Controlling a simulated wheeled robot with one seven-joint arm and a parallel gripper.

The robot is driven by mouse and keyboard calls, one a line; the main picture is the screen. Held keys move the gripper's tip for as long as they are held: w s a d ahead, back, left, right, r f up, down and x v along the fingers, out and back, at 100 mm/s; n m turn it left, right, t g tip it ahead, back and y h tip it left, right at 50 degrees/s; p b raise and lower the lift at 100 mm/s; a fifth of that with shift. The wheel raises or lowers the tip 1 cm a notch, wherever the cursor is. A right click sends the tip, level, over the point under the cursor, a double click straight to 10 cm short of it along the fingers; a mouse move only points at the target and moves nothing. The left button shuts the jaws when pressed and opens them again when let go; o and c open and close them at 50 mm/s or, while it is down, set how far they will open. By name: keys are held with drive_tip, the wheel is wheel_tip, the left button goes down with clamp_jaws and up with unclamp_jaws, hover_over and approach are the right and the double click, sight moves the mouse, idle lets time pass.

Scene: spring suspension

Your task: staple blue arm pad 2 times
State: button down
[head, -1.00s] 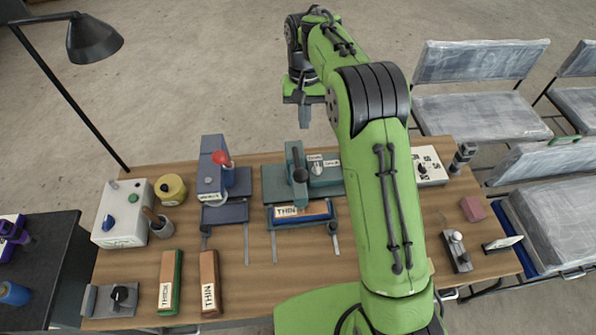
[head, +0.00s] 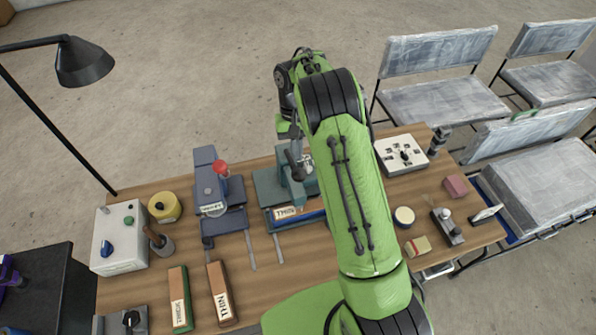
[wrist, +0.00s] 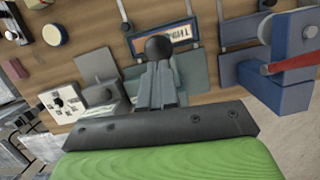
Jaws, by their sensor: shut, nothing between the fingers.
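A teal press (head: 268,188) with a dark ball-ended lever (head: 296,173) stands at the back middle of the table. A pad labelled THIN (head: 287,212), with blue showing along it, lies in the fixture at its front; it also shows in the wrist view (wrist: 180,37). My gripper (wrist: 157,72) is shut and empty. In the wrist view its fingertips overlap the dark ball (wrist: 158,47); I cannot tell whether they touch. In the head view my arm hides the right end of the pad.
A blue press (head: 208,185) with a red knob (head: 221,168) stands left of the teal one. Brown-topped blocks (head: 220,293) lie at front left. A white switch box (head: 402,156) is at back right. A lamp (head: 85,62) overhangs the left.

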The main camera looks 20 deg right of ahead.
sight(299, 170)
drive_tip(key=b+x, duration=0.2)
drive_tip(key=shift+d+f, duration=0.15)
drive_tip(key=shift+f, duration=0.25)
drive_tip(key=shift+s+f+b, duration=0.15)
drive_tip(key=shift+f+b, duration=0.25)
drive_tip(key=shift+b, duration=0.05)
drive_tip(key=shift+r, duration=0.1)
